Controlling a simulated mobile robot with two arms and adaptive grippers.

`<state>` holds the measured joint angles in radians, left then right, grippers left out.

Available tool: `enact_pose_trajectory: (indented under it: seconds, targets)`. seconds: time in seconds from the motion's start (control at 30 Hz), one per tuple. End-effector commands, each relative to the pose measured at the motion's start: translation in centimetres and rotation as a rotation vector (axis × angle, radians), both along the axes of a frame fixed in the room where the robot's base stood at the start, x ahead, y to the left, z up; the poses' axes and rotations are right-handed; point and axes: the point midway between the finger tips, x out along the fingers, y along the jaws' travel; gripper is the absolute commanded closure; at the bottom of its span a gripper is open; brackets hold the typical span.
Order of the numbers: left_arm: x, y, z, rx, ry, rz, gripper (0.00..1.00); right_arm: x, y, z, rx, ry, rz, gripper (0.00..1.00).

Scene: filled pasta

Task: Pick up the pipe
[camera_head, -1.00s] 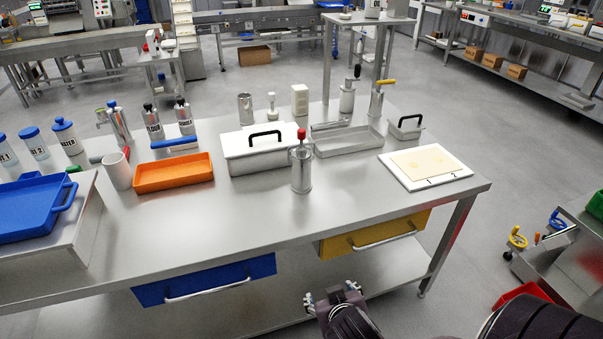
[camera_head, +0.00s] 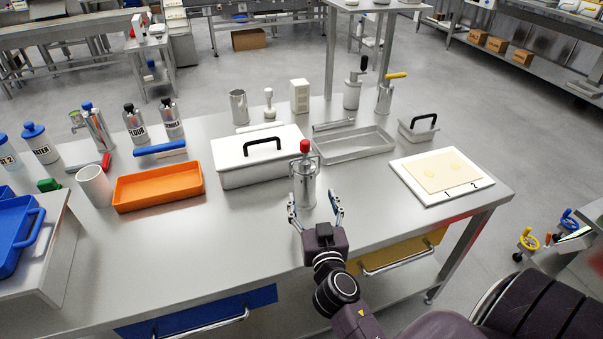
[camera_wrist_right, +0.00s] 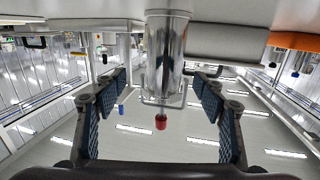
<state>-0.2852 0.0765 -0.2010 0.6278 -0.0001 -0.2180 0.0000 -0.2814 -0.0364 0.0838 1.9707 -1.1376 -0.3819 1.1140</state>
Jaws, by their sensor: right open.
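The likely pipe is a shiny metal cylinder (camera_head: 305,185) with a red knob on top and a wire handle, standing upright near the table's front edge. My right gripper (camera_head: 313,204) is open in front of it, with its fingers toward either side of the cylinder. In the right wrist view, which looks upside down, the cylinder (camera_wrist_right: 166,50) appears centred between the open fingers of the gripper (camera_wrist_right: 162,78). I see no finger touching it; how far the fingers reach around it is unclear. My left gripper is not in view.
A white lidded box (camera_head: 235,170) stands close behind the cylinder. An orange tray (camera_head: 158,188) is to the left, a metal tray (camera_head: 352,145) behind right, and a white board with dough (camera_head: 430,195) at right. The front table strip (camera_head: 190,250) is clear.

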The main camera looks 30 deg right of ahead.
Motion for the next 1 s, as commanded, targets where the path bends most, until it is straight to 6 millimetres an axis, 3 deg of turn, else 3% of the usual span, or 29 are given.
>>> enact_pose_trajectory:
  seconds: [0.17, 0.4, 0.5, 0.7, 0.9, 1.0]
  targets:
    - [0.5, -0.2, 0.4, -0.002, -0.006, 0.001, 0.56, 1.1, -0.3, 0.1, -0.001, -0.003, 0.005, 0.35]
    - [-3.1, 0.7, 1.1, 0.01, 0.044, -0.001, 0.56, 3.6, -1.2, 0.1, -0.002, -0.002, 0.004, 0.35]
    - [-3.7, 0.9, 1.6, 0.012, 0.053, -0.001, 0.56, 5.0, -1.5, 0.0, -0.003, -0.002, 0.005, 0.35]
    - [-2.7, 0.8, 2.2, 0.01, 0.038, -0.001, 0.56, 7.1, -2.4, -0.4, -0.002, -0.001, 0.004, 0.35]
    - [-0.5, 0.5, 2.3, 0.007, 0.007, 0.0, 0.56, 7.5, -2.5, -0.5, 0.001, -0.001, 0.004, 0.35]
    - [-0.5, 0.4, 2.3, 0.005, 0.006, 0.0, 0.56, 7.4, -2.5, -0.5, 0.001, -0.001, 0.003, 0.35]
